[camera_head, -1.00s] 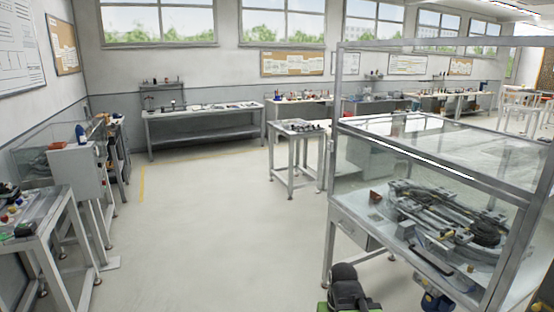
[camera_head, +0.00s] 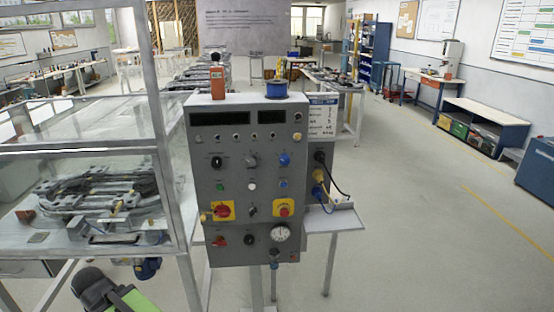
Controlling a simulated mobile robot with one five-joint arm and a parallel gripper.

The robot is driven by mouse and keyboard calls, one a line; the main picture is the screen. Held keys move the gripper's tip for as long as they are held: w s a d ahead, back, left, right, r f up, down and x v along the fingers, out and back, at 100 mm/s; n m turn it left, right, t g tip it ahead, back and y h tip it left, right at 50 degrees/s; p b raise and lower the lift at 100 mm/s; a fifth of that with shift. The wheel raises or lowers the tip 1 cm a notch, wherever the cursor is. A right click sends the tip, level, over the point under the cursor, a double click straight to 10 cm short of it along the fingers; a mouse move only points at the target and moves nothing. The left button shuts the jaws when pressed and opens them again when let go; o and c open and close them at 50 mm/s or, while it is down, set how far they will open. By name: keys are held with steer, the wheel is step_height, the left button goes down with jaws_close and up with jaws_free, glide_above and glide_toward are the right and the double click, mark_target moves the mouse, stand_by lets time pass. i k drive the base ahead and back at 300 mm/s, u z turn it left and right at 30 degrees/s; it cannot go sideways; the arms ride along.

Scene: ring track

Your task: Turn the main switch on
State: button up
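A grey control panel (camera_head: 247,175) stands upright on legs in the middle of the view, facing me. A red rotary switch on a yellow plate (camera_head: 222,211) sits at its lower left and looks like the main switch; its handle position is too small to read. A red button on a yellow plate (camera_head: 284,208) sits at the lower right. A smaller red knob (camera_head: 220,241) is below the rotary switch. A dark and green part of my own arm shows at the bottom left, well away from the panel. No gripper fingers can be made out.
A glass case (camera_head: 95,200) with track inside stands close to the panel's left. A small grey shelf (camera_head: 335,219) with cables above it is at the panel's right. Open floor (camera_head: 420,230) lies to the right. A blue cabinet (camera_head: 538,170) is at the far right.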

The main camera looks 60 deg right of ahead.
mark_target(222, 210)
steer(key=z, duration=1.55)
